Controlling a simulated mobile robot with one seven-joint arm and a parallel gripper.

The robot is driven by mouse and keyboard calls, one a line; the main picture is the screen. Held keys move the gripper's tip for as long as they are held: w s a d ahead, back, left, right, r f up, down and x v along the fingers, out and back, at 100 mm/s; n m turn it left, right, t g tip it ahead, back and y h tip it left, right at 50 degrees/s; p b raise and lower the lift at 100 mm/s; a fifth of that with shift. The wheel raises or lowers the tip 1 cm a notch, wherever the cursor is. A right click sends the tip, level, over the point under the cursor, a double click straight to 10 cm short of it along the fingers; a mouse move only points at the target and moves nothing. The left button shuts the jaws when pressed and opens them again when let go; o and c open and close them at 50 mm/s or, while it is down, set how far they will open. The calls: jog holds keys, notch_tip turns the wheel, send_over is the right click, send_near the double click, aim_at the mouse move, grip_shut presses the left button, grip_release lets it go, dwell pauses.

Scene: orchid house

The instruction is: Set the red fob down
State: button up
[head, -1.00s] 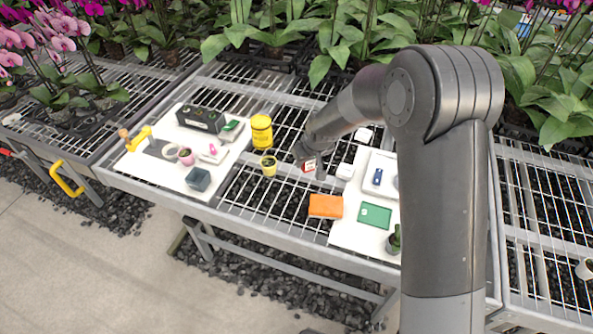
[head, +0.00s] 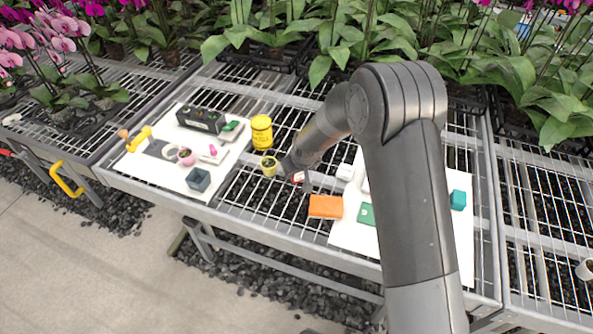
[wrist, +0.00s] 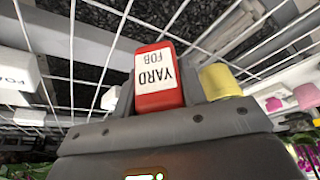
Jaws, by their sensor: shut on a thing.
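The red fob (wrist: 158,98) has a white label reading "YARD FOB". My gripper (wrist: 160,88) is shut on it, with a finger on each side, in the wrist view. In the head view the red fob (head: 298,178) shows small at the end of my arm. My gripper (head: 295,176) is over the wire mesh of the bench, just right of a small yellow pot (head: 268,165) and behind an orange block (head: 326,206). I cannot tell how high the fob is above the mesh.
A white board (head: 160,170) on the left bears a grey cube (head: 198,180), a pink pot (head: 186,157) and a black box (head: 201,119). A yellow jar (head: 261,134) stands behind the yellow pot. The right white board (head: 345,238) is partly hidden by my arm; a teal block (head: 458,200) shows there.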

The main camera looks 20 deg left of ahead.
jog(key=o, duration=1)
jog(key=v, duration=1.2)
jog(key=shift+r, duration=0.15)
jog(key=s+d+r+m+t+h, duration=0.1)
jog(key=s+d+r+m, duration=0.15)
jog(key=d+r, duration=0.65)
jog(key=s+d+r+m, duration=0.1)
jog(key=s+d+r, duration=0.2)
jog(key=d+r, duration=0.65)
jog(key=s+d+r+m+h, duration=0.1)
jog(key=s+d+m, duration=0.1)
jog(key=s+d, duration=0.6)
jog(key=s+d+r+m+t+h, duration=0.1)
jog(key=s+d+r+m, duration=0.1)
jog(key=s+d, duration=0.7)
jog(key=shift+s+d+m, duration=0.15)
jog(key=shift+s+m, duration=0.6)
jog(key=shift+s, duration=0.4)
